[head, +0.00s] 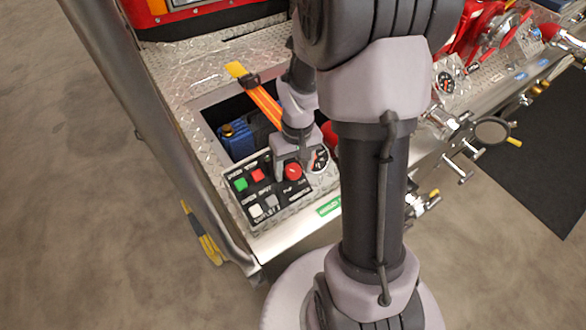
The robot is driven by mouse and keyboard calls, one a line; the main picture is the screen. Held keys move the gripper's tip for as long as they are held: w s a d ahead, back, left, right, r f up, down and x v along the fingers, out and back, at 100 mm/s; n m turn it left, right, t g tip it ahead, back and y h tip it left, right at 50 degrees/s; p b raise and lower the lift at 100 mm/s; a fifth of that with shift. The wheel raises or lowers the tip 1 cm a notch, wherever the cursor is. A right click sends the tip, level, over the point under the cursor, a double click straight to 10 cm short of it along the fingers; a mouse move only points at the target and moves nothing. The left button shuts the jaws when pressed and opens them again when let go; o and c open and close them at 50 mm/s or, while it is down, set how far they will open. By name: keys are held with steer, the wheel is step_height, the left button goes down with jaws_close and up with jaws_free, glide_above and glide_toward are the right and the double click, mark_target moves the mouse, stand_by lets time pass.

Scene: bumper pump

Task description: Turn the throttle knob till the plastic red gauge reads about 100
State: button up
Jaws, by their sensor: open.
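A black control panel (256,212) at the bumper's left end carries a round red knob (293,171); its label is too small to read. My gripper (291,168) points down at this knob, open, with one finger left of it and the other at its upper right. I cannot tell whether the fingers touch it. A round dark gauge (321,160) sits just right of the gripper, partly covered by it. Its reading is too small to make out. A red rounded part (331,137) shows behind it, partly hidden by my arm.
Green (240,184), red (257,176) and pale buttons sit left on the panel. An open bay (226,112) with a blue item and orange strap lies behind. A second gauge (446,82), valves and pipes stand at right. My arm blocks the middle.

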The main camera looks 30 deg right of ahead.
jaws_close()
steer(key=shift+d+m+y, duration=0.1)
steer(key=shift+m+y, duration=0.5)
steer(key=shift+m, duration=0.3)
jaws_free()
step_height(320, 180, up, 17)
steer(key=d+p, duration=0.2)
steer(key=p, duration=0.5)
steer(key=shift+s+d+r, duration=0.15)
steer(key=shift+s+d, duration=0.1)
steer(key=shift+d, duration=0.1)
